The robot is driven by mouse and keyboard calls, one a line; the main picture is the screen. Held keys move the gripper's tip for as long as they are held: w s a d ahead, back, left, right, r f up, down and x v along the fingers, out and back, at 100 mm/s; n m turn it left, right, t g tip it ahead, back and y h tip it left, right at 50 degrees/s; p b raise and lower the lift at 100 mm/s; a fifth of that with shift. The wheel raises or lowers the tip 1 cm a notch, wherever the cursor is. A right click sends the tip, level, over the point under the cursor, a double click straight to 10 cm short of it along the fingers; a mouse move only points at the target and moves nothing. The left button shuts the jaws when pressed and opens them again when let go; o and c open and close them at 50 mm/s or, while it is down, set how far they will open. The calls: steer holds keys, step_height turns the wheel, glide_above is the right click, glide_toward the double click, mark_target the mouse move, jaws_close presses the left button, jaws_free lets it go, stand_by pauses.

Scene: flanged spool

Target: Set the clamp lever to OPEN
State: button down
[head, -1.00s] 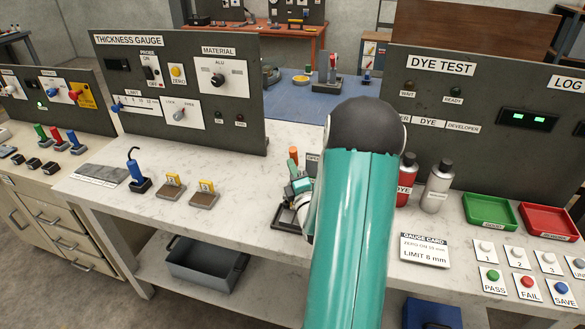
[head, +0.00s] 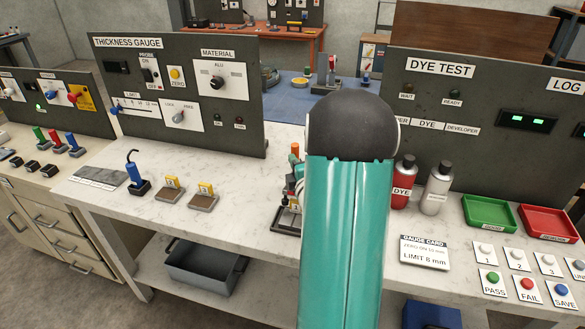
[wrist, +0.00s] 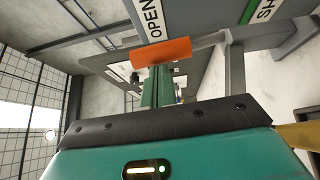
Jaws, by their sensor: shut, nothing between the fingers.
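The clamp lever has an orange handle (wrist: 160,53), which fills the upper middle of the wrist view on a grey arm. The handle lies just below the OPEN label (wrist: 152,18), on that label's side; the green-marked label (wrist: 262,10), partly cut off and reading "SH", is farther right. My gripper (wrist: 157,82) is shut and empty, its fingers at or just short of the handle; I cannot tell if they touch. In the head view the orange handle (head: 295,150) stands upright just left of my arm, which hides most of the clamp and gripper.
Red and white bottles (head: 435,188) stand close right of my arm. A gauge card (head: 425,251) lies in front of them. Two yellow-topped blocks (head: 203,196) and a blue-handled tool (head: 136,175) are to the left. The thickness gauge panel (head: 180,95) rises behind.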

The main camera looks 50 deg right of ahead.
mark_target(298, 150)
steer(key=shift+w+d+r+m+g+y, duration=0.25)
steer(key=shift+w+d+m+g+y, duration=0.1)
steer(key=shift+d+g, duration=0.15)
steer(key=shift+w+d+r+m+g+y, duration=0.25)
steer(key=shift+d+m+g, duration=0.15)
steer(key=shift+d, duration=0.1)
steer(key=shift+w+d+m+g+y, duration=0.3)
steer(key=shift+d+g+y, duration=0.15)
steer(key=shift+d, duration=0.15)
steer(key=shift+w+d+m+g+y, duration=0.2)
steer(key=shift+d+m+g+y, duration=0.05)
steer(key=shift+d+g+y, duration=0.25)
steer(key=shift+r, duration=0.1)
